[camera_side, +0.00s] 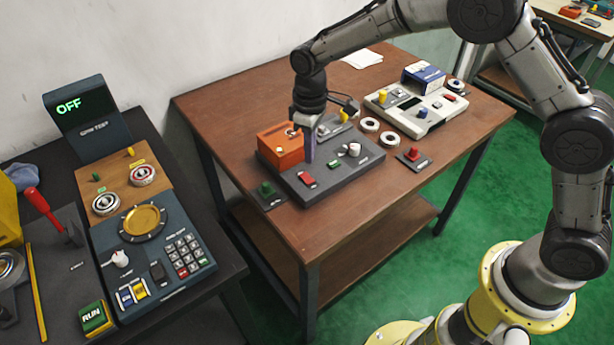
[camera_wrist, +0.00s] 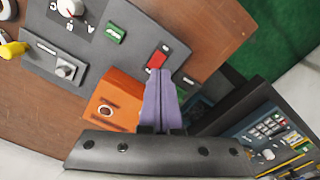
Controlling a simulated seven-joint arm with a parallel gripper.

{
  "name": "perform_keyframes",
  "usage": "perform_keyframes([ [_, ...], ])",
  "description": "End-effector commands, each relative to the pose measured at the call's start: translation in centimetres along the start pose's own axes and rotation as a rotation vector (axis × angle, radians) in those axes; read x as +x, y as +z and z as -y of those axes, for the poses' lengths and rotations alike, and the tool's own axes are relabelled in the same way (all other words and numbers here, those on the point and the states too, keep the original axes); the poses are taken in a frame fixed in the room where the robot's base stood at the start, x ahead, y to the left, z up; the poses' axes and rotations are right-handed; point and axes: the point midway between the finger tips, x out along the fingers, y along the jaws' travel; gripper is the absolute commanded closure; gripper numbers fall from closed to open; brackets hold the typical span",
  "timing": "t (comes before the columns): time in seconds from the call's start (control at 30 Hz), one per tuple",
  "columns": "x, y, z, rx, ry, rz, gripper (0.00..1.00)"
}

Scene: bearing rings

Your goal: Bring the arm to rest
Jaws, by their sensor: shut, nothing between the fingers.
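My gripper (camera_side: 309,160) hangs from my arm over the brown table, pointing down beside an orange box (camera_side: 283,147) on a dark grey panel (camera_side: 340,180). Its purple fingers are shut and hold nothing. In the wrist view the closed fingers (camera_wrist: 159,74) lie between the orange box (camera_wrist: 112,98) and a red switch (camera_wrist: 158,58). Whether the tips touch the panel cannot be told. Two white-rimmed rings, one (camera_side: 370,125) and another (camera_side: 390,139), lie on the table behind the panel. Two more rings, one (camera_side: 143,175) and another (camera_side: 105,203), sit on the brown board of the left bench.
A light panel (camera_side: 415,108) with a blue box (camera_side: 424,75) stands at the table's back right. A green button (camera_side: 266,190) and a red button (camera_side: 412,155) flank the dark panel. The left bench carries a display (camera_side: 78,106) reading OFF. The table's front right is bare.

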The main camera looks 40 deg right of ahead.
Motion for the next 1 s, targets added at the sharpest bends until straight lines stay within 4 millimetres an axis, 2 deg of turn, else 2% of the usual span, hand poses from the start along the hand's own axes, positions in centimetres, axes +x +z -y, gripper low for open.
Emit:
perform_keyframes([
  [0.17,-0.1,0.0,-0.2,0.004,0.001,-0.003,1.0],
  [0.23,-1.3,-0.1,-0.7,0.013,0.007,-0.026,1.0],
  [0.27,-2.1,-0.2,-1.0,0.018,0.012,-0.042,1.0],
  [0.37,-6.3,0.1,-2.1,0.041,0.033,-0.116,1.0],
  [0.47,-11.3,2.0,-3.0,0.07,0.057,-0.19,1.0],
  [0.5,-13.2,3.1,-3.2,0.084,0.067,-0.218,1.0],
  [0.6,-17.1,6.4,-3.4,0.123,0.088,-0.279,1.0],
  [0.7,-20.2,10.1,-3.2,0.164,0.108,-0.335,1.0],
  [0.83,-23.0,15.3,-2.4,0.224,0.131,-0.4,1.0],
  [1.0,-24.4,22.3,-0.5,0.307,0.157,-0.476,1.0],
])
